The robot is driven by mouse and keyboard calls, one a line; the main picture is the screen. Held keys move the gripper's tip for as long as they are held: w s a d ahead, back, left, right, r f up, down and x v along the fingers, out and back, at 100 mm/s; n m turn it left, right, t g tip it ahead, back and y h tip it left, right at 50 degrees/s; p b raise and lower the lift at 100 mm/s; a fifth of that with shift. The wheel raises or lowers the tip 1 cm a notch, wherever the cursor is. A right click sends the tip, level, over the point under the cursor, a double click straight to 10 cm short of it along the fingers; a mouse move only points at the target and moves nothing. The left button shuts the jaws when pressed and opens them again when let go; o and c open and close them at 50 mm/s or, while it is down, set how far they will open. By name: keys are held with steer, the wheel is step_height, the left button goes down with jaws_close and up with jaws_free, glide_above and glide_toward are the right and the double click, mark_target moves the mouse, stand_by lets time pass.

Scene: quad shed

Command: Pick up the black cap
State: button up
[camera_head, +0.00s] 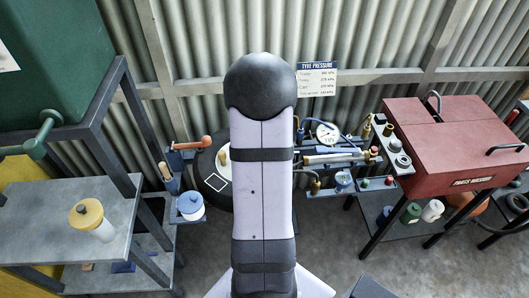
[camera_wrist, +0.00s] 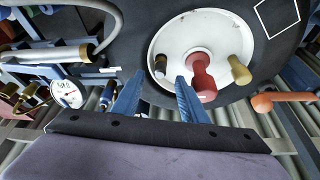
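In the wrist view, the black cap (camera_wrist: 160,65) stands near the left edge of a round white plate (camera_wrist: 190,32) set in a black tyre (camera_wrist: 120,32). A red cap (camera_wrist: 202,72) and a brass-coloured cap (camera_wrist: 239,70) stand on the same plate to its right. My gripper (camera_wrist: 159,77) is open, with its two blue fingers apart. The black cap shows between the fingertips in the picture; how far it is from them I cannot tell. In the head view my arm hides the gripper, the black cap and much of the tyre (camera_head: 209,183).
Beside the tyre are an orange-handled part (camera_wrist: 275,101) and a pressure gauge (camera_wrist: 66,93) among hoses and fittings. In the head view, a red parts washer (camera_head: 455,140) stands right and a grey shelf (camera_head: 50,215) with a yellow-lidded jar (camera_head: 90,218) stands left.

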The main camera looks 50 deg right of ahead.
steer(key=shift+p+x, duration=0.35)
steer(key=shift+x, duration=1.4)
jaws_close()
